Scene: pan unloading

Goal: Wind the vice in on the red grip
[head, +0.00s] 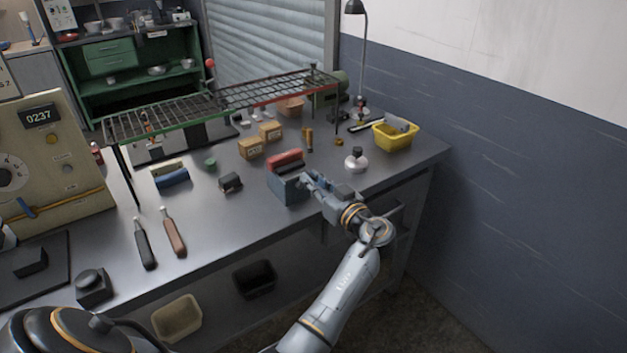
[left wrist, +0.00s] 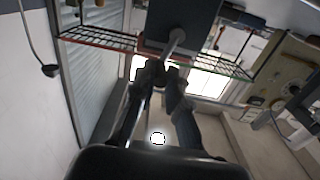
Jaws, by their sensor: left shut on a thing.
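The vice (head: 288,187) is a blue-grey block at the front edge of the bench. The red grip (head: 286,158) lies along its top; whether the jaws touch it is too small to tell. My left gripper (head: 312,184) is at the vice's right front side. In the left wrist view, the gripper (left wrist: 165,77) is shut at the end of the vice's grey screw handle (left wrist: 175,42), which comes out of the dark vice face (left wrist: 185,18). The fingers hide the handle's end. My right gripper is not in view.
A wire rack (head: 220,101) stands over the back of the bench. A white-based round item (head: 356,162) and a yellow bin (head: 395,136) are to the right. Small boxes (head: 250,147) stand behind the vice. A black block (head: 230,183) and two handled tools (head: 173,236) lie left.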

